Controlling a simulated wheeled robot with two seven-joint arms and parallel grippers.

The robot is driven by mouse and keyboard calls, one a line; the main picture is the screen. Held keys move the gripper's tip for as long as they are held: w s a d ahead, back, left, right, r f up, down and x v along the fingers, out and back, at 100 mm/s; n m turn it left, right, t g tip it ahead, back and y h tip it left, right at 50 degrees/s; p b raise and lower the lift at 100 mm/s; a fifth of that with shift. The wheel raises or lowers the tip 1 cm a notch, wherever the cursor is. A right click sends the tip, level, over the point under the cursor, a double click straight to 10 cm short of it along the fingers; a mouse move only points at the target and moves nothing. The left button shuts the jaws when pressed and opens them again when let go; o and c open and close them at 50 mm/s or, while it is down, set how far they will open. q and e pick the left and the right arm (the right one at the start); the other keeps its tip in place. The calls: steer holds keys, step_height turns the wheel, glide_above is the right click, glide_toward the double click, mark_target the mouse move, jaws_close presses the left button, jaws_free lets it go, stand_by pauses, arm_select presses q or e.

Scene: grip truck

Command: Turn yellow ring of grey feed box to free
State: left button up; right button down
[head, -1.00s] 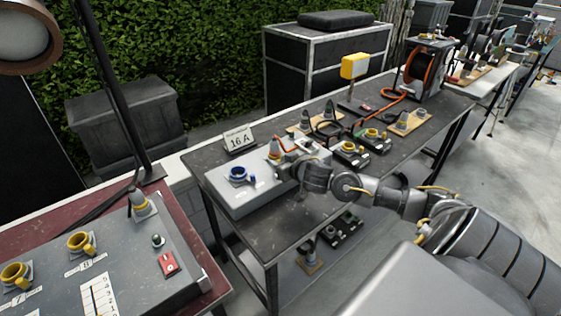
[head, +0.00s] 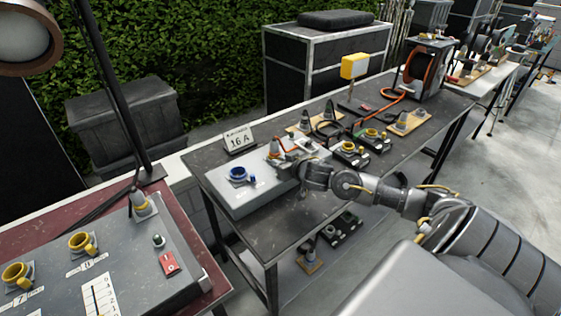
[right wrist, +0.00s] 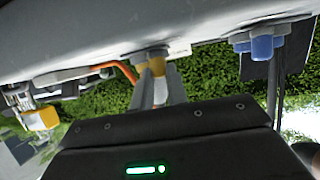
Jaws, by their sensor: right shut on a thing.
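My right gripper (head: 287,166) reaches in from the right, low at the plug's foot. In the right wrist view the two grey fingers (right wrist: 153,92) are shut on the yellow ring (right wrist: 153,67), just off the pale box face. The fingers hide part of the ring, so its turn position cannot be read. The blue socket (right wrist: 258,45) shows to the right there. My left gripper is out of view.
The 16 A sign (head: 238,138) stands at the table's back edge. Black boxes with yellow sockets (head: 350,148), an orange cable and a cable reel (head: 425,66) lie farther right. A larger grey panel (head: 130,262) with yellow sockets is at the front left.

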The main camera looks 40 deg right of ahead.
steer(key=shift+s+d+r+n+y+p, duration=0.1)
steer(key=shift+d+n+y+p, duration=0.2)
steer(key=shift+n+y+p, duration=0.2)
steer(key=shift+s+d+r+n+y+p, duration=0.1)
steer(key=shift+d+n+y+p, duration=0.25)
steer(key=shift+y+p, duration=0.25)
steer(key=shift+d+n+y, duration=0.2)
steer(key=shift+n+y, duration=0.2)
steer(key=shift+n, duration=0.05)
steer(key=shift+d+f+n+y, duration=0.15)
steer(key=shift+d+n+y, duration=0.1)
steer(key=shift+n+y, duration=0.2)
steer(key=shift+d+f+n+g+y, duration=0.1)
steer(key=shift+d+n+g+y, duration=0.2)
steer(key=shift+n+g+y, duration=0.2)
steer(key=shift+d+n+y+b, duration=0.25)
steer(key=shift+n+y+b, duration=0.1)
steer(key=shift+y+b, duration=0.2)
steer(key=n+y+b, duration=0.1)
steer(key=d+n+g+y+b, duration=0.1)
steer(key=b, duration=0.1)
steer(key=n+y+b, duration=0.1)
steer(key=shift+w+d+f+g+y+b, duration=0.1)
steer(key=shift+w+d+g+y+b, duration=0.2)
steer(key=shift+d+g+b, duration=0.1)
steer(key=shift+d+n+g+y+b, duration=0.15)
steer(key=shift+n+g+y+b, duration=0.25)
steer(key=shift+n+b, duration=0.4)
steer(key=shift+r, duration=0.2)
